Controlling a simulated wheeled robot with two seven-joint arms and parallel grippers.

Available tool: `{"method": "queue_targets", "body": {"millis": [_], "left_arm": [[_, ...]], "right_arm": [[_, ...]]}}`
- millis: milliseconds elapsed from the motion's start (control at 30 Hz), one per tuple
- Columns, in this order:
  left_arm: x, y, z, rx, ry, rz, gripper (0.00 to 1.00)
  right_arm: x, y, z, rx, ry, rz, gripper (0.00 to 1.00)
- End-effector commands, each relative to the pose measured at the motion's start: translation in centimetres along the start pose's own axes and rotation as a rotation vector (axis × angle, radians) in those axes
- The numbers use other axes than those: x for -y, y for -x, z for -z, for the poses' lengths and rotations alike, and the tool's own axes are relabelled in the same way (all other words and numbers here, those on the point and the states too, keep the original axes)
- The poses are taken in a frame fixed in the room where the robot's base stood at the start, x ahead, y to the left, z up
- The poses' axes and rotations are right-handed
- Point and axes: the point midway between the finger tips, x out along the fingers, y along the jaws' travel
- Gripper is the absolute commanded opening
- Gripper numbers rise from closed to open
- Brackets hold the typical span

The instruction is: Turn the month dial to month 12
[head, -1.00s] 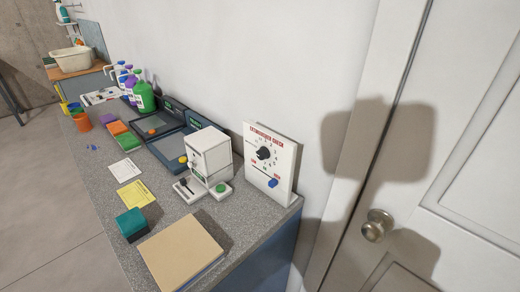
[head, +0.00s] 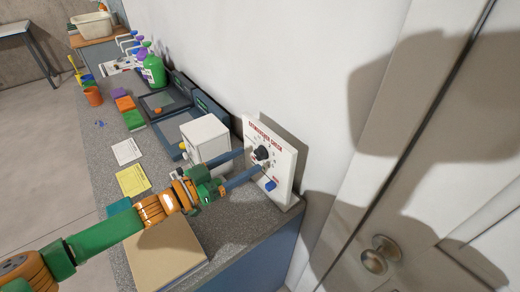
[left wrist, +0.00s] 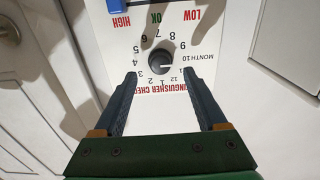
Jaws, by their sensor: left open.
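The month dial (head: 261,153) is a round black knob on the white extinguisher check panel (head: 284,167), which stands at the counter's right end. In the left wrist view the dial (left wrist: 160,63) shows upside down, ringed by month numbers. A small pale mark on it faces right, toward the side of the 10; the exact month is hard to tell. My left gripper (head: 252,162) reaches the panel from the left. Its fingers are open, and in the left wrist view the fingertips (left wrist: 160,74) lie apart on both sides of the dial, with no clear contact. My right gripper is out of view.
A blue slider (head: 270,185) sits low on the panel. A white machine (head: 206,138) stands close behind my left gripper. A tan board (head: 165,255) lies under my arm. A door with a round knob (head: 381,254) is at the right.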

Motion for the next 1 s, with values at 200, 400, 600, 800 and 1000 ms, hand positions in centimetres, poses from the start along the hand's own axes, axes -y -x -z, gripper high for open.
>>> {"method": "queue_targets", "body": {"millis": [200, 400, 600, 800, 1000], "left_arm": [[0.0, -3.2, 0.1, 0.001, -0.003, 0.001, 0.74], [0.0, -3.5, -0.1, 0.002, -0.004, 0.001, 0.74], [0.0, -3.5, -0.1, 0.002, -0.004, 0.002, 0.37], [0.0, -3.5, -0.1, 0.002, -0.004, 0.002, 0.0], [0.0, -3.5, -0.1, 0.002, -0.023, 0.002, 0.0]], "right_arm": [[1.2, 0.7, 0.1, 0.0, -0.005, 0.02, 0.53], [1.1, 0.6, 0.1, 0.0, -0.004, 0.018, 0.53], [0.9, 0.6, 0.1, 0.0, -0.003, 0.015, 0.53], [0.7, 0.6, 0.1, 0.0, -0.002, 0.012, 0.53], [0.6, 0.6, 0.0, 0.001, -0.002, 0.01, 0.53]]}}
